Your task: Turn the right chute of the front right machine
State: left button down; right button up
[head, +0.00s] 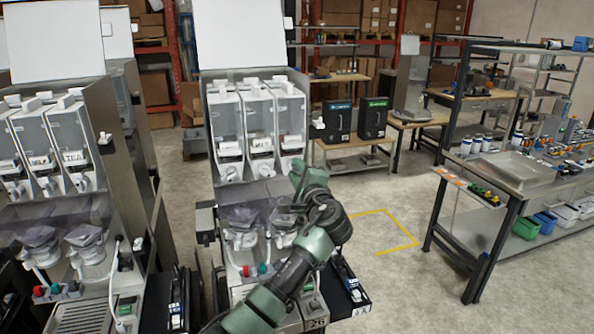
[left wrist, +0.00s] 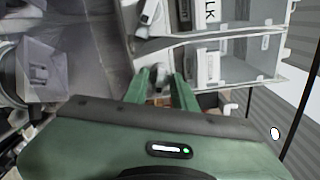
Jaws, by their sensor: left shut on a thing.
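The front right machine (head: 262,215) stands in the middle of the head view, with three clear canisters side by side. White chutes show under the left canister (head: 229,173) and the middle canister (head: 265,169). The right canister (head: 290,115) has its chute hidden behind my left gripper (head: 299,172). In the left wrist view my left gripper (left wrist: 160,84) has its green fingers closed around a small pale piece, the right chute (left wrist: 158,72). Another chute (left wrist: 150,14) shows above it. How far the right chute is turned is unclear. My right gripper is not in view.
A second dispenser machine (head: 55,180) stands close on the left. Clear hoppers (head: 240,217) sit below the canisters. Two black boxes (head: 338,122) stand on a table behind. A workbench (head: 510,185) is at the right, with free floor between.

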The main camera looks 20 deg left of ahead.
pick_arm(q)
jog(key=shift+f+m, duration=0.15)
jog(key=shift+m, duration=0.95)
jog(key=c, duration=1.5)
grip_release()
jog(key=shift+d, duration=0.1)
